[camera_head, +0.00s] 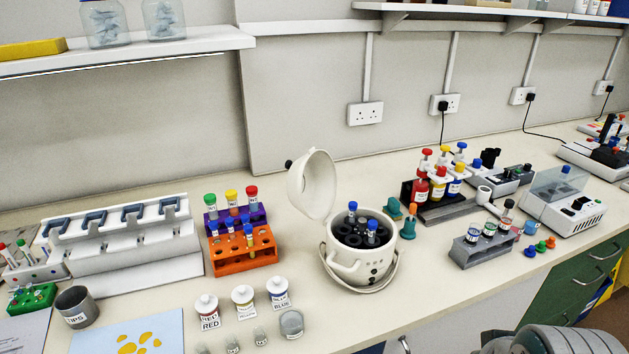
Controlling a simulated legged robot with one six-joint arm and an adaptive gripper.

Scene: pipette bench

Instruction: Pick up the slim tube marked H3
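No label reading H3 is legible at this size, so I cannot tell which tube is H3. Several slim capped tubes stand upright in a purple rack (262,218) and an orange rack (224,262), left of centre. The back tubes have a green cap (210,199), a yellow cap (231,195) and a red cap (252,191). Blue-capped tubes (352,208) stand in the open white centrifuge (342,262). A grey rack (468,256) at right holds several labelled tubes. My gripper is not in view; a grey part of my own body shows at bottom right.
Labelled bottles (243,300) and small glass vials stand at the front. A white pipette stand (130,250), a tip cup (76,306) and a blue mat (110,340) are left. The centrifuge's raised lid (314,183) stands right of the purple rack.

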